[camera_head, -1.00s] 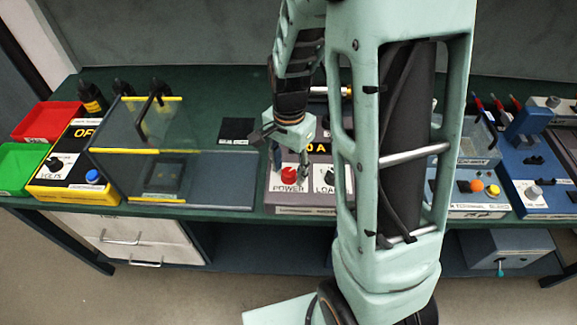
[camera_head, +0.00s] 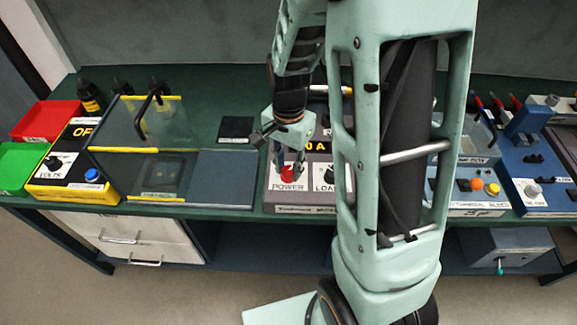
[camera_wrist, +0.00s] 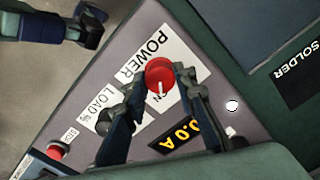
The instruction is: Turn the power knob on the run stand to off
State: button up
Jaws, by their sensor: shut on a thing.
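The red power knob (camera_head: 288,174) sits on the grey panel of the run stand (camera_head: 303,197), above the POWER label. In the wrist view the knob (camera_wrist: 160,75) shows a white pointer line directed toward the partly hidden "ON" marking. My gripper (camera_head: 289,172) is over the knob from above. Its two fingertips (camera_wrist: 158,75) are closed on opposite sides of the knob. A black LOAD knob (camera_wrist: 104,122) is beside it. The yellow "0.0 A" display (camera_wrist: 176,136) is on the same panel.
A red STOP button (camera_wrist: 57,149) shows at the panel's end. Left of the stand is a clear guard box with yellow edges (camera_head: 135,150). A yellow unit with a VOLTS knob (camera_head: 55,162) is farther left. A blue device (camera_head: 540,180) stands at the right.

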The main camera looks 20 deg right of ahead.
jog(key=n, duration=0.4)
jog(key=shift+b, duration=0.35)
jog(key=n, duration=0.4)
jog(key=shift+n, duration=0.3)
jog(key=n, duration=0.4)
jog(key=shift+w+n, duration=0.1)
jog(key=shift+n, duration=2.2)
jog(key=o, duration=1.2)
jog(key=shift+c, duration=0.2)
jog(key=shift+r, duration=0.1)
